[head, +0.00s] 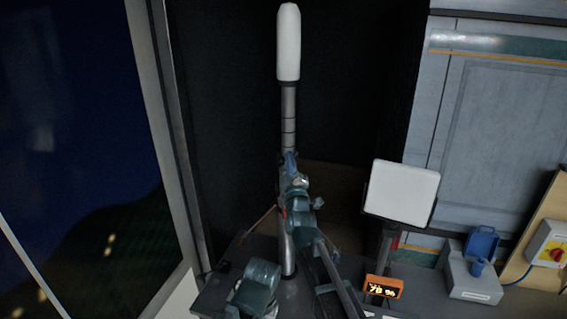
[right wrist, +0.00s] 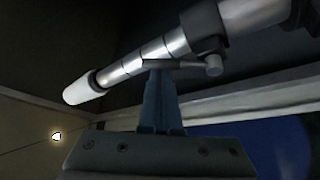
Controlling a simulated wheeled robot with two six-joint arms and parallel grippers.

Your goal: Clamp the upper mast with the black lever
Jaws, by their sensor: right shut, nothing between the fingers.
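The mast stands upright in the head view. Its slim grey upper mast (head: 288,117) has ring marks and a white rounded top (head: 288,42); the silver lower mast (head: 287,252) is partly hidden by my right arm. In the right wrist view, the upper mast (right wrist: 150,53) runs slantwise out of a black collar (right wrist: 205,22). A dark grey lever with a round end (right wrist: 214,65) sticks out below the collar. My right gripper (head: 290,158) is shut and empty. Its blue fingertips (right wrist: 158,68) overlap the lever in view; I cannot tell whether they touch. My left gripper is out of view.
A white panel (head: 401,191) on a stand and an orange display (head: 382,287) reading 78 % are right of the mast. A dark wall is behind.

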